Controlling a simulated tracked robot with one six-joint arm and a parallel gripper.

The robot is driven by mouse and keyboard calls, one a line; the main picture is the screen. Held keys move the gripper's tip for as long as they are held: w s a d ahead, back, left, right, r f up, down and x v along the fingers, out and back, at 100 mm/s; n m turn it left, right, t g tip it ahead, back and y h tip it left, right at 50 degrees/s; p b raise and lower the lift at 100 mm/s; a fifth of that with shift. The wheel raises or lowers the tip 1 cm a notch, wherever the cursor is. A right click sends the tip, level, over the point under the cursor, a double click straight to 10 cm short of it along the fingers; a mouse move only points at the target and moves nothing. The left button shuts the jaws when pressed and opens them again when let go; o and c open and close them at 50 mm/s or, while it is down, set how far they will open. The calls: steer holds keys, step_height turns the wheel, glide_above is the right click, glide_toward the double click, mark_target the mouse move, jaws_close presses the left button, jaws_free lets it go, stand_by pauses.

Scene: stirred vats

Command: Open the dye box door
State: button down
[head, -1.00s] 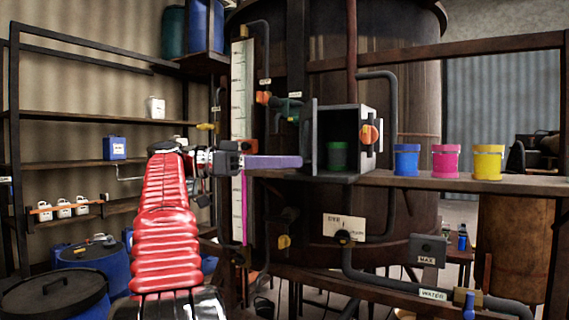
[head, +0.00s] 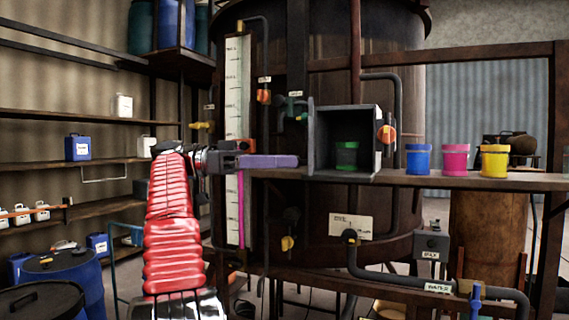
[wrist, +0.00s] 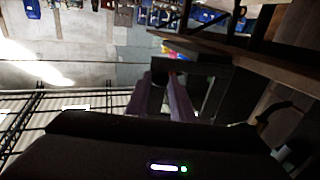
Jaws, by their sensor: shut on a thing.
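The dye box (head: 347,107) is a grey box on the shelf in front of the big vat. Its front stands open and a green jar (head: 347,155) shows inside. The door (head: 311,125) is seen nearly edge-on at the box's left side, swung outward. My gripper (head: 294,161) has purple fingers that reach from the left to the door. The exact contact is partly hidden by the fingers.
A blue jar (head: 418,159), a pink jar (head: 455,158) and a yellow jar (head: 494,161) stand on the shelf (head: 400,180) right of the box. An orange knob (head: 386,134) is at the box's right side. A white level gauge (head: 236,100) stands behind my arm.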

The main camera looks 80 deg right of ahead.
steer(key=shift+s, duration=0.2)
steer(key=c, duration=1.5)
jaws_free()
steer(key=shift+s, duration=0.1)
steer(key=shift+c, duration=0.2)
steer(key=shift+c, duration=0.5)
